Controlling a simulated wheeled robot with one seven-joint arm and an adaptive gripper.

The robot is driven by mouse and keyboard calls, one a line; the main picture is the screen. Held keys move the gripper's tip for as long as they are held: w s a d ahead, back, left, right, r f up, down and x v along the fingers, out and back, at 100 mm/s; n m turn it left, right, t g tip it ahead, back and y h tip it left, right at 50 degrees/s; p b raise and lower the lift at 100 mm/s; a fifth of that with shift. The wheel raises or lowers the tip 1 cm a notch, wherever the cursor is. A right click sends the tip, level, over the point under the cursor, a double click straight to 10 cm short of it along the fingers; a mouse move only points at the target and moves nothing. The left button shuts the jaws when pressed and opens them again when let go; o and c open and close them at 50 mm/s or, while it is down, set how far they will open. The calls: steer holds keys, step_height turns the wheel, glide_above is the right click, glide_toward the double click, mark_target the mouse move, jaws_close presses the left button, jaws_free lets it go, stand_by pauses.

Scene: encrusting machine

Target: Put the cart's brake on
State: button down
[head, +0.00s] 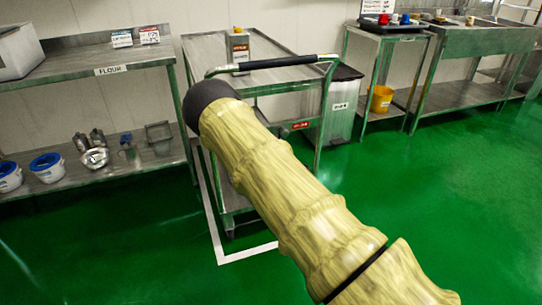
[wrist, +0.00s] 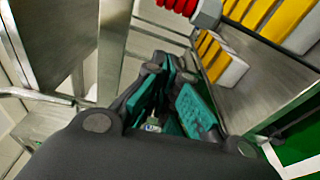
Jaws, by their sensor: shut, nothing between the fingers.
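The cart (head: 262,84) stands in the middle of the head view, with a metal top, green legs and a black push handle (head: 275,62) on its near side. A dark caster (head: 230,232) shows at its lower near corner. I cannot make out a brake lever; my sleeved arm (head: 290,190) crosses in front of the cart's lower right part. My gripper (wrist: 168,98) shows in the wrist view, its dark fingers with teal pads shut and empty, among metal posts and panels. It is not seen in the head view, and I cannot tell which part of the cart, if any, it faces.
Yellow and white blocks (wrist: 222,60) and a red ribbed part (wrist: 183,6) are close in the wrist view. Green floor is open at right.

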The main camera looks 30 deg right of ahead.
steer(key=shift+s, duration=2.5)
